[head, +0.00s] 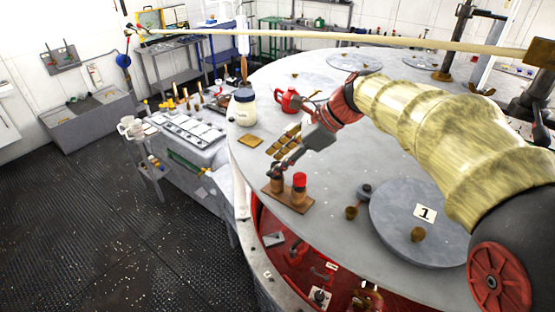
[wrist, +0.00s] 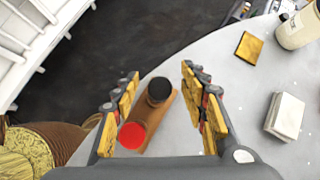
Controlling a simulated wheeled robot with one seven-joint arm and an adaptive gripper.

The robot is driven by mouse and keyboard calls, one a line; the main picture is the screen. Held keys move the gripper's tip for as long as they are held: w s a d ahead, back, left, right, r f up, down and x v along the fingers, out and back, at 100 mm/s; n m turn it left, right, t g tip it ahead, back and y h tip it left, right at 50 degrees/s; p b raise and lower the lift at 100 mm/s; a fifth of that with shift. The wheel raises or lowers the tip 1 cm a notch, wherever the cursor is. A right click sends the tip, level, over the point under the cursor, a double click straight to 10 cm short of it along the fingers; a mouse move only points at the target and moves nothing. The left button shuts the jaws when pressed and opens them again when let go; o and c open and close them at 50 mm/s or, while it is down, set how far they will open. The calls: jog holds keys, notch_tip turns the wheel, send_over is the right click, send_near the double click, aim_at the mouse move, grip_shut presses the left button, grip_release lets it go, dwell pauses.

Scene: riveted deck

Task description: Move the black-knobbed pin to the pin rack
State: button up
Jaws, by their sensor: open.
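The black-knobbed pin (wrist: 158,90) stands upright on a small brown wooden board (wrist: 163,118). A red-knobbed pin (wrist: 132,135) stands beside it on the same board. I cannot tell whether this board is the pin rack.
A round grey plate (head: 420,220) marked 1 lies to the right. The table edge is close on the left.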

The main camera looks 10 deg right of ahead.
jog(key=v, duration=1.2)
jog(key=shift+s+f, duration=0.1)
jog(key=shift+s, duration=0.05)
